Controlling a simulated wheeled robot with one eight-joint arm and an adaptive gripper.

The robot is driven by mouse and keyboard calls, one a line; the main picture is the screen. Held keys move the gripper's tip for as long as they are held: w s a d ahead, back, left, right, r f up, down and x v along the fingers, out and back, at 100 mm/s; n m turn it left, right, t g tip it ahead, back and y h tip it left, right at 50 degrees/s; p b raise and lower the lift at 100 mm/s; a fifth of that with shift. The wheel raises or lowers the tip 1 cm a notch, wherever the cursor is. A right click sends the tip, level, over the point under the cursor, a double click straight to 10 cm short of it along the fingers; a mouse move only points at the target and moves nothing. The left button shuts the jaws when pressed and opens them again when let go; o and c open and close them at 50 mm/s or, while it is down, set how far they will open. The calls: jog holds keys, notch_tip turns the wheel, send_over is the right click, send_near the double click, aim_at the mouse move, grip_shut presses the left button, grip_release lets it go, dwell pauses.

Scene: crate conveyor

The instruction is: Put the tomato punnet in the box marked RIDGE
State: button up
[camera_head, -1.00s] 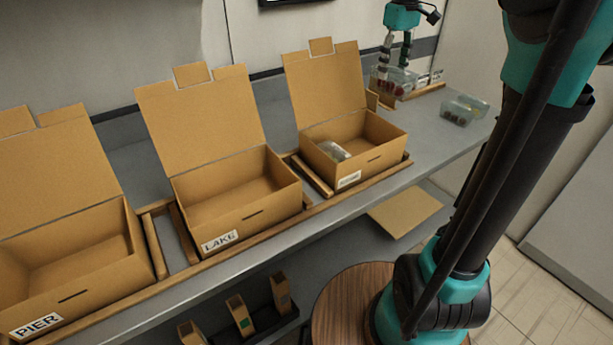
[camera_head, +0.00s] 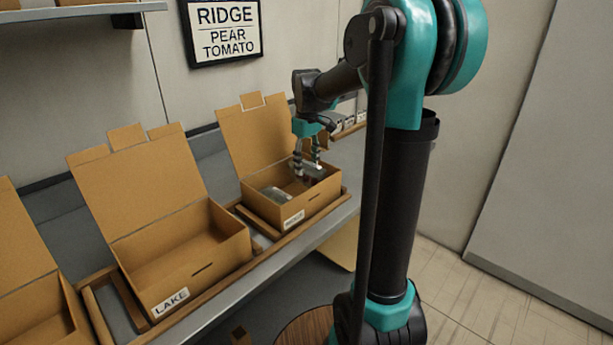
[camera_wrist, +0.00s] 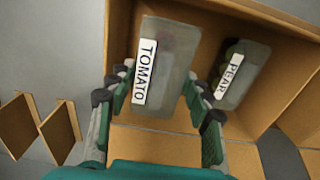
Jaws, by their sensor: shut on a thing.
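My gripper (camera_head: 308,165) points down over the right-hand box and is shut on the tomato punnet (camera_wrist: 170,62), a clear tray with a white TOMATO label. The punnet (camera_head: 315,171) is at the mouth of that box; I cannot tell whether it touches the bottom. The box (camera_head: 322,197) is open brown cardboard with its lid up; its small front label looks like RIDGE but is hard to read. A pear punnet (camera_wrist: 240,78) with a PEAR label lies in the same box, to the right of the tomato punnet in the wrist view.
The open box marked LAKE (camera_head: 215,258) stands to the left, and another open box (camera_head: 45,328) is at the far left. A wall sign (camera_head: 225,30) reads RIDGE, PEAR, TOMATO. Wooden rails (camera_head: 275,247) edge the boxes.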

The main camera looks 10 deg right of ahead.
aim_at(307, 161)
jog(key=shift+f, duration=2.25)
jog(key=o, duration=0.8)
jog(key=shift+f, duration=0.1)
jog(key=shift+o, duration=0.2)
notch_tip(307, 161, up, 12)
jog(key=shift+r, duration=0.15)
